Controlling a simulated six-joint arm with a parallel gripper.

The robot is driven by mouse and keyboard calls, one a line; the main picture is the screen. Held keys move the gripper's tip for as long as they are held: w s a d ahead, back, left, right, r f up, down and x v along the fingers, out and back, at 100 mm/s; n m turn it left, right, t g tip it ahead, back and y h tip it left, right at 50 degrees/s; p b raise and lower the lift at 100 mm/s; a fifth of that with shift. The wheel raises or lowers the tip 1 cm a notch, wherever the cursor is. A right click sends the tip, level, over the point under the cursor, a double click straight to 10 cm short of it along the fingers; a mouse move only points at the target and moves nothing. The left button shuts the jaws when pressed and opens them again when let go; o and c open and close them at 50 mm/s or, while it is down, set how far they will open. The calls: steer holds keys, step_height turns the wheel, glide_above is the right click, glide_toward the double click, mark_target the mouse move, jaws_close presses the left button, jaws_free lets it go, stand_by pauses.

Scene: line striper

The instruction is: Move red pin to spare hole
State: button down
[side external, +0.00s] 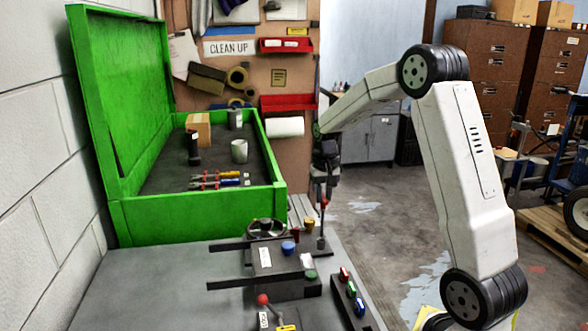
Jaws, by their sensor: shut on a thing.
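My gripper (323,190) points down over the right edge of the grey bench, its jaws small and dark in this view. It is shut on a slim thing with a red top, which looks like the red pin (324,202). A dark shaft runs down below the red part towards a small base at the bench edge. I cannot tell whether its lower end is free or seated. A dark block (345,299) in front carries red, green and blue caps. I cannot make out the spare hole.
A dark machine with a blue knob (288,248) and a green knob (310,275) stands on the bench (150,285). A red-balled lever (263,299) is at the front. An open green toolbox (190,217) fills the back left. Bare bench lies at front left.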

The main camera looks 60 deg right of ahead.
mark_target(323, 208)
steer(key=shift+f, duration=1.95)
stand_by(1.5)
steer(key=shift+c, duration=0.9)
jaws_free()
steer(key=shift+r, duration=0.2)
steer(key=shift+r, duration=3.35)
